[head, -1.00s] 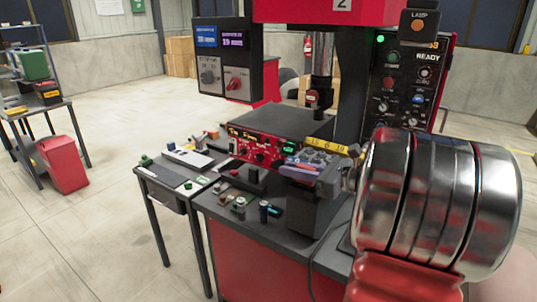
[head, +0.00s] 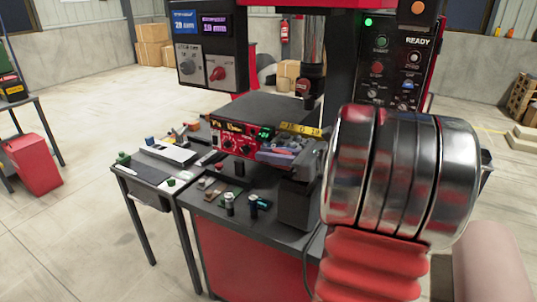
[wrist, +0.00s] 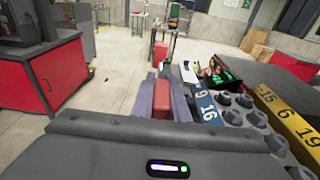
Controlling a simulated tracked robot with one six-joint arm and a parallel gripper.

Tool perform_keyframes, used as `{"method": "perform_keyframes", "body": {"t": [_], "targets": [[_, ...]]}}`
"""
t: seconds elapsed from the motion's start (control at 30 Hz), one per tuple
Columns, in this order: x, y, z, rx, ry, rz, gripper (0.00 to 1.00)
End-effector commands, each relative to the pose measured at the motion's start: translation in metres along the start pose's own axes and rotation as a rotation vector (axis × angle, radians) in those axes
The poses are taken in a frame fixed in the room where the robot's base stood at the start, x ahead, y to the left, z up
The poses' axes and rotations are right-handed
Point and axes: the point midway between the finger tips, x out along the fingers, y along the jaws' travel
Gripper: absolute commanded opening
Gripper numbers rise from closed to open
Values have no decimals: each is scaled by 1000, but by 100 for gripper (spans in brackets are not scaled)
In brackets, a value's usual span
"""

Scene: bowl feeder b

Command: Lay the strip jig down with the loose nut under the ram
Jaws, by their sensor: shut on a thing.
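My gripper (wrist: 162,86) shows in the wrist view as two grey-purple fingers, shut on a red block (wrist: 160,108) that I take for part of the strip jig. Just right of the fingers is a dark body with rows of round studs (wrist: 240,117), a blue edge marked 9 and 16 (wrist: 207,108) and a yellow numbered strip (wrist: 288,122). In the head view the yellow strip (head: 300,130) is beside my wrist, in front of the press. The ram (head: 313,70) hangs above the dark press bed (head: 262,107). I cannot single out the loose nut.
A red control box (head: 240,137) stands in front of the bed. Small parts (head: 230,203) lie on the bench's front. A side table (head: 150,172) stands left of it. The press panel (head: 395,65) reads READY. A red bin (head: 32,163) is on the floor.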

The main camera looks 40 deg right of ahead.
Motion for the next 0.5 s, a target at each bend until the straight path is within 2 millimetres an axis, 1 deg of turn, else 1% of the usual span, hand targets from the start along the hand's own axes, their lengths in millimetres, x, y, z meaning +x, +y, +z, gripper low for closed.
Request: {"method": "perform_keyframes", "body": {"t": [0.3,0.5], "targets": [[2,0,-11,-1,-1,-1,0],[2,0,-14,-2,-1,-1,0]]}}
